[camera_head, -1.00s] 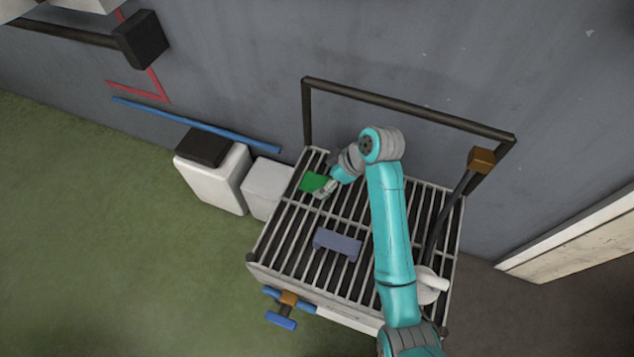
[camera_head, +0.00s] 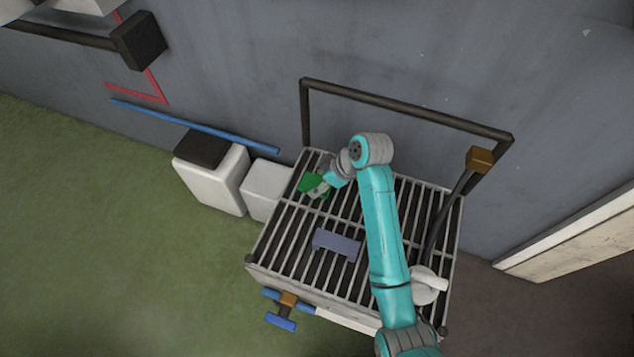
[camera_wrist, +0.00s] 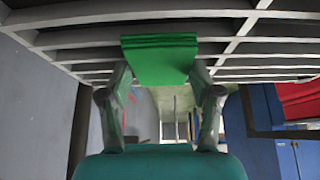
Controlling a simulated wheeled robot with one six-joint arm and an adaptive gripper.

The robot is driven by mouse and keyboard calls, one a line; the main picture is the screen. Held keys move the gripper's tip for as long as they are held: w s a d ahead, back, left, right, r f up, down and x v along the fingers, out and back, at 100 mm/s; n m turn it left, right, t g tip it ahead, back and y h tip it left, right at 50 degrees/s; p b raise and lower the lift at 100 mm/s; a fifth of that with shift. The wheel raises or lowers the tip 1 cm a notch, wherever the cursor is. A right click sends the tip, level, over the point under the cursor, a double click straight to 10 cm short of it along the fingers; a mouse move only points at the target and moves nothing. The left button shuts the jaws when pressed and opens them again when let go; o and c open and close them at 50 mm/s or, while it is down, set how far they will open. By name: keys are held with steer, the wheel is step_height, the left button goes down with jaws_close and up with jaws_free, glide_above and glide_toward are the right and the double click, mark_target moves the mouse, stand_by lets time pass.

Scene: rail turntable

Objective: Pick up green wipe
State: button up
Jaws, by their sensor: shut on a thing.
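The green wipe (camera_head: 309,182) is a flat green piece at the far left part of the slatted rack top (camera_head: 290,235). In the wrist view the green wipe (camera_wrist: 160,58) shows between the two fingers of my gripper (camera_wrist: 160,85), close against the slats. My gripper (camera_head: 320,190) is shut on the wipe, with a finger on either side of it. In the head view the gripper covers part of the wipe. I cannot tell whether the wipe is clear of the slats.
A blue-grey block (camera_head: 337,244) lies on the slats nearer the front. A dark rail frame (camera_head: 400,107) stands behind the rack, and a lever with a brown block (camera_head: 480,160) is at the right. White boxes (camera_head: 266,189) stand to the left.

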step_height(320, 180, up, 10)
steer(key=o, duration=0.4)
steer(key=shift+c, duration=0.2)
steer(key=c, duration=0.4)
steer(key=shift+s, duration=0.15)
